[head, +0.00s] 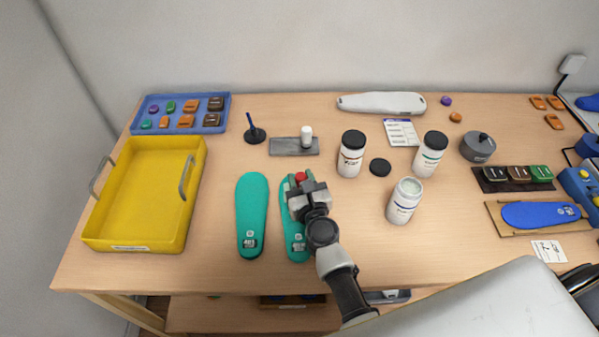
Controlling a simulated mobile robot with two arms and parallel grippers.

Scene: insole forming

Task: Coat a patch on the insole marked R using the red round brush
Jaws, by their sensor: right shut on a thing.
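Two teal insoles lie side by side near the front middle of the table. The left insole (252,205) is fully in view. The right insole (294,238) is partly covered by my right gripper and arm. Each has a small dark label near its heel, too small to read as R or L. My right gripper (302,183) is over the front half of the right insole, shut on the red round brush (301,176). Only the brush's red top shows; its tip is hidden, so contact with the insole cannot be told. My left gripper is out of view.
A yellow tray (124,244) stands at the left, below a blue tray (142,118) of small pieces. Several jars stand right of my gripper, including an open white jar (404,202) and a dark-capped jar (351,155). A grey holder (287,147) lies behind the insoles.

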